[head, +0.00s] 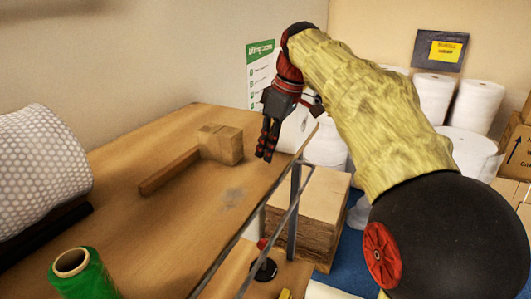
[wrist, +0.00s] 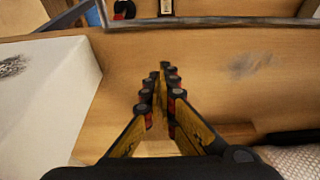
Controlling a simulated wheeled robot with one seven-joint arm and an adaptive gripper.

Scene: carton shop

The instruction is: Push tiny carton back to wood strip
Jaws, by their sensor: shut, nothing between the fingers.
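The tiny carton (head: 220,144) is a small brown box standing upright on the wooden table. The wood strip (head: 168,171) is a reddish-brown bar lying flat to its left. The strip's far end meets the carton's left side in the picture; I cannot tell if they touch. My gripper (head: 265,152) points down to the right of the carton, apart from it in the picture. In the wrist view my gripper (wrist: 166,68) is shut and empty. A pale patch shows low between its fingers; I cannot tell if it is the carton.
A white box (wrist: 45,90) is beside my gripper in the wrist view. The tabletop (head: 185,235) in front of the carton is clear, up to its metal-trimmed edge.

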